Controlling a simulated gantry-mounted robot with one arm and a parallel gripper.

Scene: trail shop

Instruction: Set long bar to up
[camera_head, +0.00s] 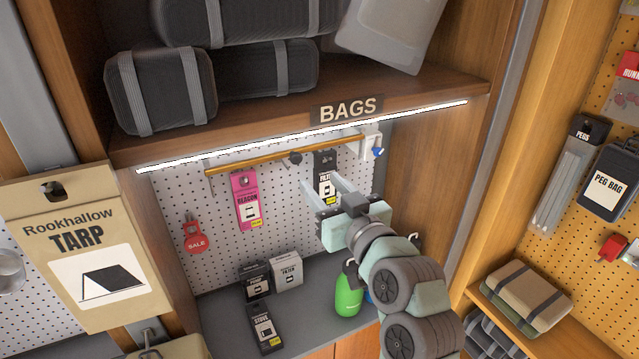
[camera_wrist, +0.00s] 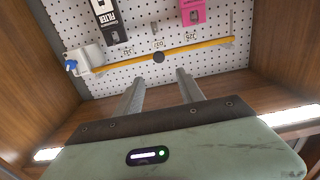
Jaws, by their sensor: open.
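The long bar is a thin orange-brown rod (camera_head: 250,163) in front of the white pegboard, under the BAGS shelf. It runs roughly parallel to the shelf edge. A dark round knob (camera_head: 295,158) sits near its middle, and a white bracket with a blue knob (camera_head: 377,152) is at its right end. In the wrist view, the bar (camera_wrist: 195,48) crosses beyond my fingertips, with the dark knob (camera_wrist: 158,57) nearly between them and small markings on the board behind.
A pink package (camera_head: 246,200) and a black-and-white filter package (camera_head: 325,172) hang below the bar. A red SALE tag (camera_head: 196,234) hangs left. Boxes (camera_head: 286,270) and a green bottle (camera_head: 348,295) stand on the counter. The shelf (camera_head: 240,112) and wooden side wall (camera_head: 432,170) bound the bay.

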